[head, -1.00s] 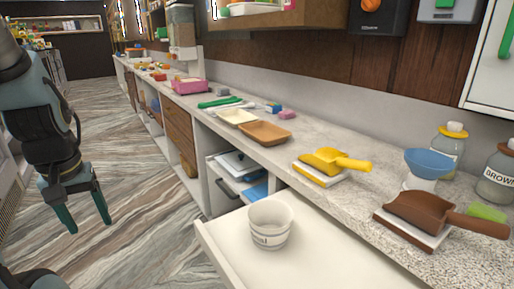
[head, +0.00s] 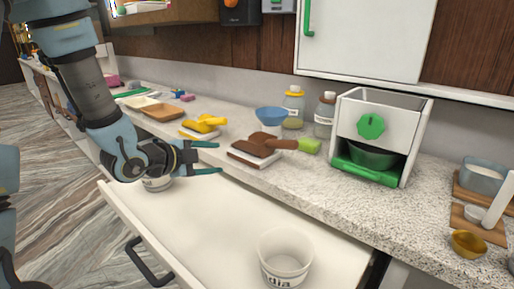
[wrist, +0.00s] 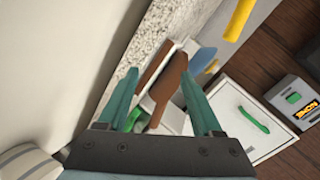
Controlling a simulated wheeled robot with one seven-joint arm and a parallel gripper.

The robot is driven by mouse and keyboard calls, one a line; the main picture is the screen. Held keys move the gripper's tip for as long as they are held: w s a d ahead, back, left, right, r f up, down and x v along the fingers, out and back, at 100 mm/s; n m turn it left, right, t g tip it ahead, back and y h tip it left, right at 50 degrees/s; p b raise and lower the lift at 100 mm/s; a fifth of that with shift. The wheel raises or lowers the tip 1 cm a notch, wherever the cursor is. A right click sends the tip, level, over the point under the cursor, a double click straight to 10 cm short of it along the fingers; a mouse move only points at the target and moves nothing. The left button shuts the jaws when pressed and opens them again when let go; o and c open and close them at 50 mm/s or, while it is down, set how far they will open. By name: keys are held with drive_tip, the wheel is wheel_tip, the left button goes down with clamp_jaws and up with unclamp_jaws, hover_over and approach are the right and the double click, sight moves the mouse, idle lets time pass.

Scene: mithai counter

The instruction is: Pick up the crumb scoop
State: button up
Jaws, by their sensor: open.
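Two scoops lie on the counter, and no label shows which is the crumb scoop. The brown scoop (head: 252,148) rests on a small brown-edged white stand, its handle pointing right. The yellow scoop (head: 203,124) lies on a similar yellow-edged stand farther left. My gripper (head: 219,158) is open and empty, left of the brown scoop, pointing right over the drawer side. In the wrist view the brown scoop (wrist: 158,62) shows beyond and between the open fingers, apart from them. A yellow part (wrist: 239,18) shows at the top right there.
The open white drawer (head: 205,215) holds a paper cup (head: 285,258) and another (head: 157,184) partly behind my arm. A blue funnel-like bowl (head: 272,114), two bottles and a green item (head: 309,146) stand near the brown scoop. A green-knobbed dispenser (head: 375,130) stands farther right.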

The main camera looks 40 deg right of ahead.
sight(273, 144)
drive_tip(key=s+d+r+m+g+h, duration=0.1)
drive_tip(key=s+d, duration=0.1)
drive_tip(key=d, duration=0.1)
drive_tip(key=s+d+m+g+h+p, duration=0.1)
drive_tip(key=s+d+m, duration=0.1)
drive_tip(key=d, duration=0.1)
drive_tip(key=s+d+r+m+g+h, duration=0.1)
drive_tip(key=s+d+m+g, duration=0.1)
drive_tip(key=s+d, duration=0.1)
drive_tip(key=shift+d+r+h, duration=0.3)
drive_tip(key=shift+r+h, duration=0.05)
drive_tip(key=shift+h, duration=0.05)
drive_tip(key=d+p, duration=0.3)
drive_tip(key=d, duration=0.2)
drive_tip(key=shift+w+d+f, duration=0.1)
drive_tip(key=shift+d, duration=0.1)
drive_tip(key=shift+d+f, duration=0.15)
drive_tip(key=shift+d, duration=0.25)
clamp_jaws()
